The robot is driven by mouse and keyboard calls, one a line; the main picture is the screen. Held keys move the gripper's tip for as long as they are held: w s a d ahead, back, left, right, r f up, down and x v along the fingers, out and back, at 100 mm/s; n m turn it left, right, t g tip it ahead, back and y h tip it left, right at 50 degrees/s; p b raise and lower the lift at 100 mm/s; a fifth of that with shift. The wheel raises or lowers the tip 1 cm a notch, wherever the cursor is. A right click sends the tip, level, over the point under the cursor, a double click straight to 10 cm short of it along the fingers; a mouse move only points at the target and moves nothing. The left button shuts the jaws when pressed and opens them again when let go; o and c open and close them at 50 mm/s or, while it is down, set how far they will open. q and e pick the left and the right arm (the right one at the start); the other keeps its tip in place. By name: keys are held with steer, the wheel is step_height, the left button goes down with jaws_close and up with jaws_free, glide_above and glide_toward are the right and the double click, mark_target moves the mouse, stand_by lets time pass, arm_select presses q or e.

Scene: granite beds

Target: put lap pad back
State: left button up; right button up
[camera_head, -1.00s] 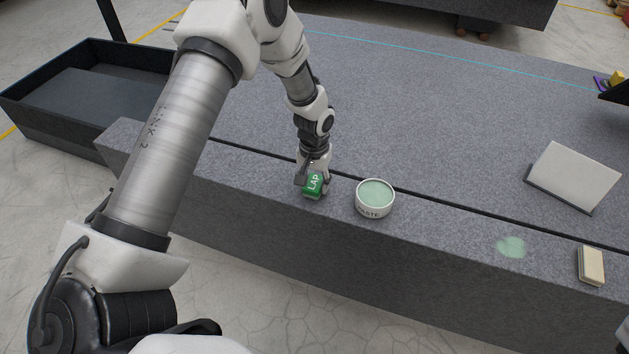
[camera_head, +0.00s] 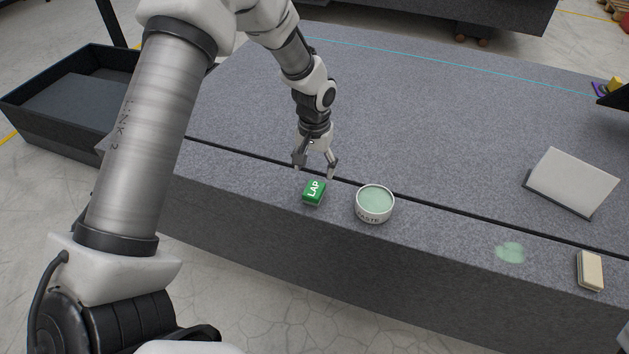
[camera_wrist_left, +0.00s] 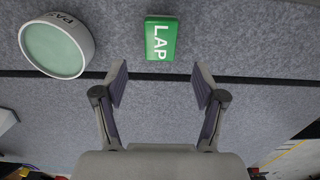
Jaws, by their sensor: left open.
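The lap pad (camera_head: 314,192) is a small green block with white letters LAP, lying on the front granite ledge (camera_head: 240,180) just left of the paste tin. It also shows in the left wrist view (camera_wrist_left: 161,39), beyond the fingertips and apart from them. My left gripper (camera_head: 316,172) is open and empty, above and just behind the pad. In the left wrist view its two fingers (camera_wrist_left: 160,84) are spread wide with only granite between them. My right gripper cannot be made out in the head view.
A round paste tin (camera_head: 374,204) with pale green paste stands right of the pad. Further right are a green smear (camera_head: 510,252), a cream sponge-like block (camera_head: 590,271) and a tilted white panel (camera_head: 573,181). A dark open bin (camera_head: 50,126) is at left. The granite behind is mostly clear.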

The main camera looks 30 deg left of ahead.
arm_select(q)
steer(key=shift+m+h, duration=0.3)
steer(key=s+d+f, duration=0.2)
steer(key=s+f, duration=0.1)
steer(key=s+d+f, duration=0.1)
steer(key=s, duration=0.1)
steer(key=shift+d+f, duration=0.35)
steer(key=s+d+f, duration=0.1)
steer(key=s+f, duration=0.3)
steer(key=s, duration=0.3)
steer(key=s+d+f+m, duration=0.1)
steer(key=s+d+f, duration=0.1)
steer(key=s+f, duration=0.3)
steer(key=s+d+f, duration=0.1)
steer(key=s+f, duration=0.3)
steer(key=s, duration=0.7)
steer(key=shift+s+d+f+m, duration=0.15)
steer(key=shift+s+d+m, duration=0.15)
steer(key=shift+d, duration=0.1)
steer(key=shift+w, duration=0.1)
